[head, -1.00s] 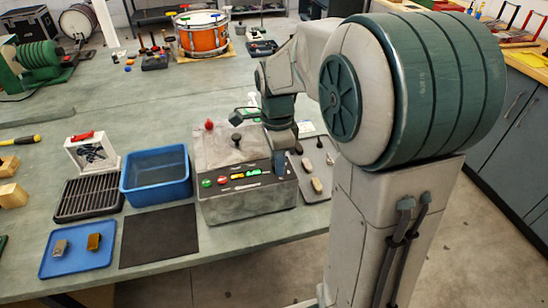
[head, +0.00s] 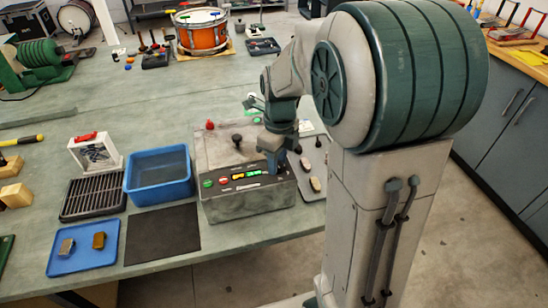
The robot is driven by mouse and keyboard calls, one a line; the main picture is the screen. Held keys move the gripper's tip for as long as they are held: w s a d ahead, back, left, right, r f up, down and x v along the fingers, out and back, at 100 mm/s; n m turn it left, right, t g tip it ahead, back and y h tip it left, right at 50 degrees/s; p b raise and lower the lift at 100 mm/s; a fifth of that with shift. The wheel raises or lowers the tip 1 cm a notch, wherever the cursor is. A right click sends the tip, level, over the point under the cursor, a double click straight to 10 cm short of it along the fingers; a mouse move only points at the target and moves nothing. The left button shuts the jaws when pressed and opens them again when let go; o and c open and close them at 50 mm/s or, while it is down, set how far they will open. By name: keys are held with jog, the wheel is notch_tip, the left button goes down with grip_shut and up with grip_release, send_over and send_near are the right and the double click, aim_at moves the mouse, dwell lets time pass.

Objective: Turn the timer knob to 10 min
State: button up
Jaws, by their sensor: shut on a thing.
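The grey control box (head: 248,205) stands at the front of the bench, with a sloped front panel. The panel carries a green button (head: 208,184), a red button (head: 223,181) and a row of small coloured marks (head: 245,175). My gripper (head: 275,170) points down at the right end of this panel and is shut. The timer knob is hidden behind my fingers, where they meet the panel, so its pointer and scale cannot be read. A black ball-topped lever (head: 237,140) and a red knob (head: 210,125) rise from the box's top.
A blue bin (head: 158,190), a black grille (head: 92,198), a dark mat (head: 162,240) and a blue tray (head: 85,258) with two small blocks lie left of the box. A grey tray (head: 313,180) with small items is close on the right. An orange drum (head: 202,38) stands behind.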

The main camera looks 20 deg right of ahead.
aim_at(279, 162)
jog(key=shift+m, duration=0.5)
jog(key=o, duration=1)
jog(key=r, duration=1.3)
jog(key=shift+w+d+r, duration=0.25)
jog(key=shift+r, duration=0.15)
